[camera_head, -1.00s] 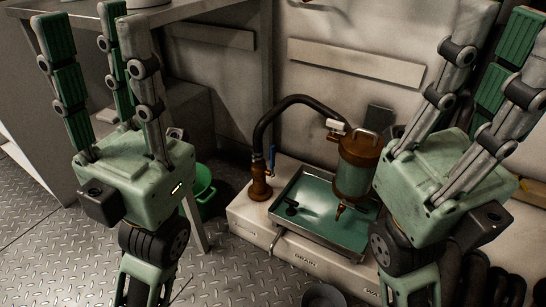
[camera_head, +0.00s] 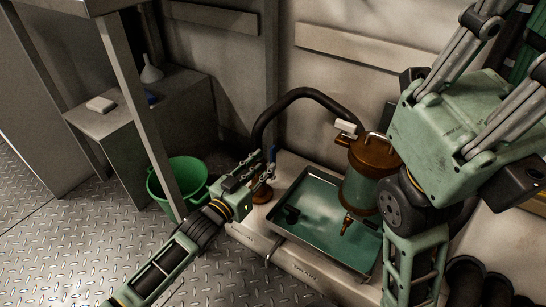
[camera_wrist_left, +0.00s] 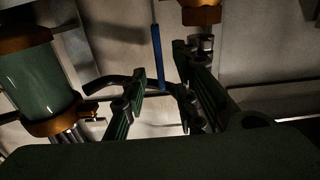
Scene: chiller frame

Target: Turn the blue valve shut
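The blue valve handle (camera_head: 272,153) stands up beside the brown pipe fitting (camera_head: 262,194) at the left end of the low bench. In the left wrist view the blue handle (camera_wrist_left: 157,55) hangs between the two finger lines. My left gripper (camera_head: 258,174) is beside the valve, with its fingers pointing at it and partly covering the fitting. Its fingers are apart, with a gap around the handle's end; I cannot tell whether either touches it. My right gripper (camera_head: 490,75) is raised at the right, fingers spread and empty, tips cut off by the frame.
A brown-capped filter (camera_head: 366,185) stands over a metal tray (camera_head: 330,250) right of the valve, joined by a black hose (camera_head: 300,95). A green bucket (camera_head: 160,190) and a table leg (camera_head: 140,110) stand left of my left gripper.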

